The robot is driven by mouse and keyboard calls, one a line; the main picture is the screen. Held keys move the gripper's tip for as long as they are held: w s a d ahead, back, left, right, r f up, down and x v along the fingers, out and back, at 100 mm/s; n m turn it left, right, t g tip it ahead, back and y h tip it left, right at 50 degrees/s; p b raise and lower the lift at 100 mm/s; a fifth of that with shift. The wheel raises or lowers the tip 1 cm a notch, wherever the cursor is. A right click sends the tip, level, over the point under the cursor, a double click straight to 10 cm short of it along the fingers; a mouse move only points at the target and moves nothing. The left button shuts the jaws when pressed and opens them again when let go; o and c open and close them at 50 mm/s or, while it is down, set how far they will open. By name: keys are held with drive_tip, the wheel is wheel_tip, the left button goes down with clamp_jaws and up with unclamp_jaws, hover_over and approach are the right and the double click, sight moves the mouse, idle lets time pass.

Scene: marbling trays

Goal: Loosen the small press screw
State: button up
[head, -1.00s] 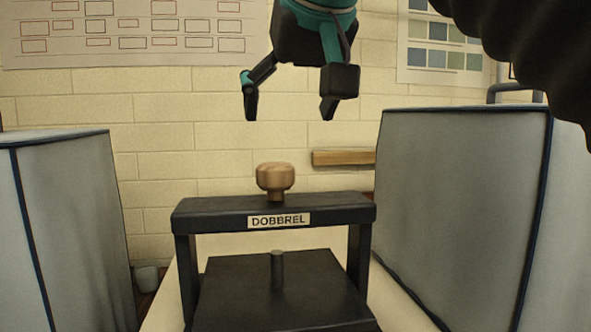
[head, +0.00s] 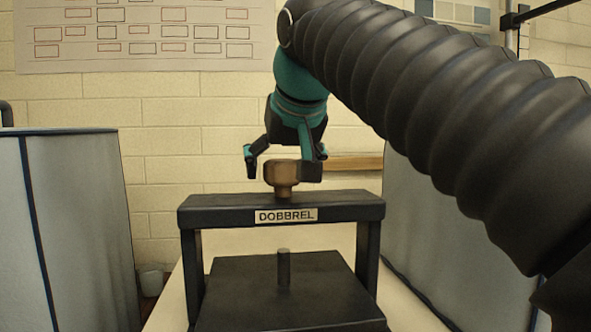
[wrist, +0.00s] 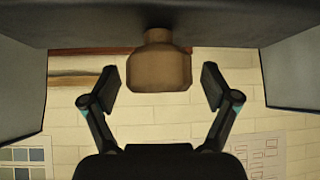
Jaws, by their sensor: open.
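The press is a black frame (head: 350,207) with a label reading "DOBBREL" on its crossbar. The press screw's brown, wood-coloured knob (head: 282,174) stands upright on top of the crossbar. The screw's dark lower end (head: 284,268) shows below the crossbar, at the black plate (head: 240,290). My gripper (head: 281,170) is open, pointing down at the knob from above, with one finger on each side. In the wrist view the knob (wrist: 158,72) lies between the open fingers, with a gap visible on both sides. In the head view the right finger covers part of the knob.
Grey-covered boxes stand left (head: 75,220) and right (head: 415,235) of the press. A brick wall with a chart (head: 145,35) is behind. A wooden strip (head: 355,163) is on the wall behind.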

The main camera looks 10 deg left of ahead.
drive_tip(key=c, duration=1.2)
drive_tip(key=shift+n+g+y+p, duration=0.4)
drive_tip(key=shift+n+y+p, duration=0.4)
drive_tip(key=shift+n, duration=0.4)
drive_tip(key=shift+n+g+y+p, duration=0.4)
drive_tip(key=shift+n+g+y, duration=0.3)
drive_tip(key=shift+n, duration=0.4)
drive_tip(key=shift+f, duration=0.1)
